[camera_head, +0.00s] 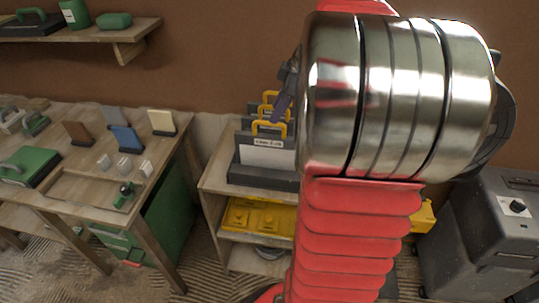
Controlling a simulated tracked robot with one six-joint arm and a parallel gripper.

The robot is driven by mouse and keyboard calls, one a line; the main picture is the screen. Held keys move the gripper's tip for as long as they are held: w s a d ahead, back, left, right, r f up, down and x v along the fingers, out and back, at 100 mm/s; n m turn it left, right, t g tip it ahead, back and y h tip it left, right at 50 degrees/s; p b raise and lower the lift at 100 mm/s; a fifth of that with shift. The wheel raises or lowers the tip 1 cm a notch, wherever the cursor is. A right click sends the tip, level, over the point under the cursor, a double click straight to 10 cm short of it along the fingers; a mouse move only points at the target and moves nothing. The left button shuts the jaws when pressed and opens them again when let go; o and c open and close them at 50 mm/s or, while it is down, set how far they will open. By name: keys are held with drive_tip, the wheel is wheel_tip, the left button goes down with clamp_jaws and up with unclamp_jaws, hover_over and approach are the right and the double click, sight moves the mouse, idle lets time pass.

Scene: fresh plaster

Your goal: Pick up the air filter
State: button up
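Several dark upright panels with yellow handles stand in a row on the low wooden shelf unit (212,178). The front panel (266,156) has a pale face and a small label too small to read. It may be the air filter, but I cannot be sure. My red arm and its silver wrist cover the middle and right of the view and hide the right side of the row. A dark and purple part, perhaps of my gripper (284,98), shows just above the yellow handles. Its fingertips are hidden, and I cannot tell whether it touches a handle.
A wooden workbench (85,205) at left holds small coloured panels, white blocks and a green case (32,166). Yellow cases (258,216) lie on the lower shelf. A grey machine (480,235) stands at right. A wall shelf (110,35) hangs at upper left.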

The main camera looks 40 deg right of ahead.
drive_tip(key=shift+x, duration=1.25)
drive_tip(key=shift+x, duration=2.6)
drive_tip(key=shift+d, duration=0.15)
drive_tip(key=shift+c, duration=0.2)
clamp_jaws()
